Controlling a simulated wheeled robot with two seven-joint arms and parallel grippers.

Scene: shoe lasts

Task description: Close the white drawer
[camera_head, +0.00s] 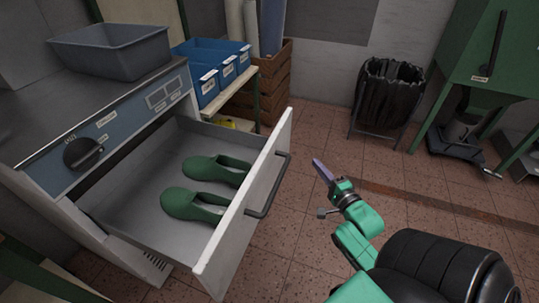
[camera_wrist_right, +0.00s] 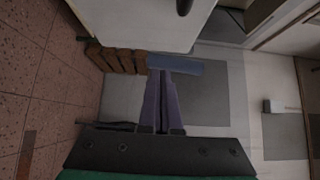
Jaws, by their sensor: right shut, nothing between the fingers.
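The white drawer (camera_head: 140,217) is pulled far out of the cabinet in the head view. Its front panel (camera_head: 247,212) has a dark bar handle (camera_head: 273,188). Two green shoe lasts (camera_head: 194,205) lie inside the drawer. My right gripper (camera_head: 320,168) is shut and empty, to the right of the drawer front and apart from the handle. In the right wrist view the shut purple fingers (camera_wrist_right: 163,100) point up the picture, with a white panel (camera_wrist_right: 150,20) beyond them, likely the drawer front. My left gripper is not in view.
A grey bin (camera_head: 112,52) stands on the cabinet top, beside a control panel with a black knob (camera_head: 82,153). Blue bins (camera_head: 212,72), a wooden crate (camera_head: 272,80) and a black waste bag (camera_head: 388,95) stand behind. Tiled floor (camera_head: 320,250) right of the drawer is clear.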

